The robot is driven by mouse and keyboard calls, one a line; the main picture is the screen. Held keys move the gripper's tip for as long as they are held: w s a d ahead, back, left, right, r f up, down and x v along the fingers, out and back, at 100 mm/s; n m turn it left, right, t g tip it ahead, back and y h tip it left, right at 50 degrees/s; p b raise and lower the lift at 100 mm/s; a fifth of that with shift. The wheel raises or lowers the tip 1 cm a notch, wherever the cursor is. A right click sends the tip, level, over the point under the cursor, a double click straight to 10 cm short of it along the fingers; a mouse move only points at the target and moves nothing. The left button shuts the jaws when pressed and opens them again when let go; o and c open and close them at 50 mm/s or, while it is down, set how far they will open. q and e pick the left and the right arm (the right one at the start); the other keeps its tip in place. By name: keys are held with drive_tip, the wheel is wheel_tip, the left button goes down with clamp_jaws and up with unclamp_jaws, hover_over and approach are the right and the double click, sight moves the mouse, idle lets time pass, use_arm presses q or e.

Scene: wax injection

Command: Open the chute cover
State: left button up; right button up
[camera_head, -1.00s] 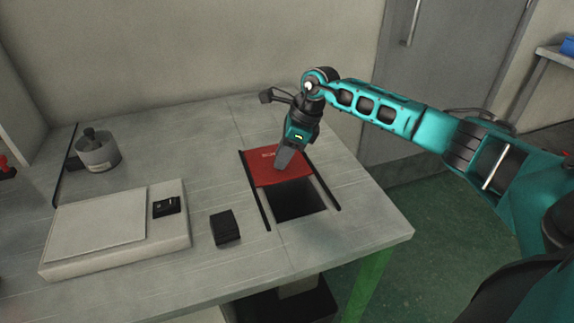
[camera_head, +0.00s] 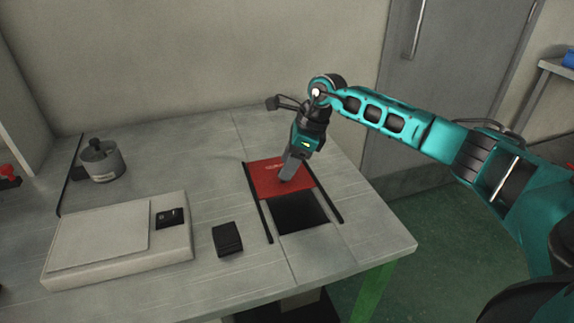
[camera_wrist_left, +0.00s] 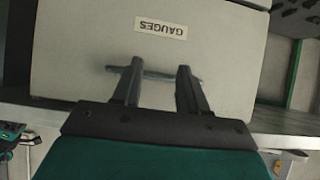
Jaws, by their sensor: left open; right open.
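The red chute cover (camera_head: 265,178) lies between two dark rails on the table. It covers the far part of the chute, and the dark chute opening (camera_head: 302,216) shows in front of it. My right gripper (camera_head: 286,179) points down with its fingertips at the cover, near its front edge. Whether they touch it is hard to tell, and the finger gap is not clear from this angle. In the left wrist view, my left gripper (camera_wrist_left: 157,72) is open in front of a pale panel labelled GAUGES (camera_wrist_left: 160,27). A dark handle bar (camera_wrist_left: 155,75) shows at its fingertips.
A pale flat device (camera_head: 100,235) and a small black block (camera_head: 227,239) stand left of the chute on the table (camera_head: 350,262). A metal pot (camera_head: 103,162) stands at the back left. The table's right end is clear. A grey door (camera_head: 440,90) is behind.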

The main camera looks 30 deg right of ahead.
drive_tip(key=v, duration=1.1)
drive_tip(key=shift+r+p, duration=0.25)
drive_tip(key=shift+p, duration=0.05)
drive_tip(key=shift+f, duration=0.1)
